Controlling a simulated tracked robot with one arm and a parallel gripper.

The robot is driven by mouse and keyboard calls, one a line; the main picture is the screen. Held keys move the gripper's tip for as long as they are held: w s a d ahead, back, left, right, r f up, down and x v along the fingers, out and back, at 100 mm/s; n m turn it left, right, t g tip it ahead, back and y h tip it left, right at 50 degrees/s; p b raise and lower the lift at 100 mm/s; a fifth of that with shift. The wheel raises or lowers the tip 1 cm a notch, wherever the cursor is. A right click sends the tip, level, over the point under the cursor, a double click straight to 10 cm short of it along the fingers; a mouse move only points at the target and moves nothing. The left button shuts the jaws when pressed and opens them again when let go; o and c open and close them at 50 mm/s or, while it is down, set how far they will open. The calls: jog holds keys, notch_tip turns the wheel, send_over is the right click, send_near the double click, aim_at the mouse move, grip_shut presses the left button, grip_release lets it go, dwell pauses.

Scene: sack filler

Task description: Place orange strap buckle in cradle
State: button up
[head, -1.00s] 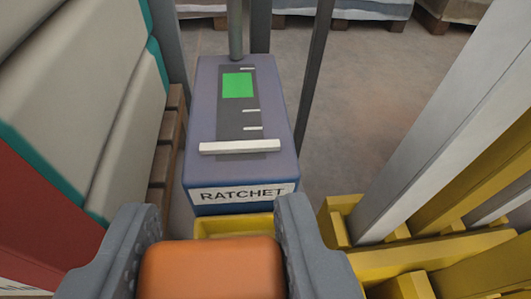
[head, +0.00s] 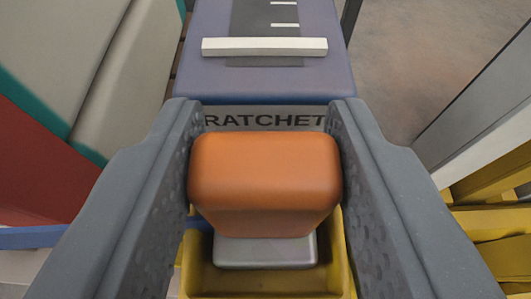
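The orange strap buckle (head: 265,180) is a rounded orange block with a grey metal part (head: 265,250) under it. My gripper (head: 266,165) has one grey finger against each side of the orange block and is shut on it. The yellow cradle (head: 346,262) is an open tray below and around the metal part, in front of the RATCHET label. The buckle looks upright and between the cradle's side walls. I cannot tell whether the metal part touches the cradle's floor, and my fingers hide parts of the side walls.
A purple-blue box (head: 190,85) with a RATCHET label (head: 265,119) and a white bar (head: 264,47) stands just beyond the buckle. Pale sacks (head: 130,70) rise at the left. A grey post (head: 480,100) and yellow framework (head: 495,195) stand close at the right.

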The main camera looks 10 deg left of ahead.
jog(key=o, duration=0.4)
jog(key=shift+c, duration=0.2)
jog(key=shift+r, duration=0.1)
jog(key=p+v, duration=0.2)
jog(key=v, duration=1)
jog(key=w+d+r+m, duration=0.15)
jog(key=w+r, duration=0.35)
jog(key=r, duration=0.7)
jog(key=w+d+r+m, duration=0.1)
jog(key=w+d+r, duration=0.35)
jog(key=r, duration=0.75)
jog(key=w+d+r, duration=0.1)
jog(key=d+r, duration=0.4)
jog(key=r, duration=0.5)
jog(key=d+r, duration=0.5)
jog(key=r, duration=0.5)
jog(key=s+d+r+t+h, duration=0.1)
jog(key=s+d+r, duration=0.6)
jog(key=d+r, duration=0.2)
jog(key=s+d+r+t+h, duration=0.1)
jog(key=s+d+r+h, duration=0.1)
jog(key=s+d+r, duration=0.5)
jog(key=d+r, duration=0.3)
jog(key=r, duration=0.2)
jog(key=shift+d+r, duration=0.3)
jog(key=shift+r, duration=0.05)
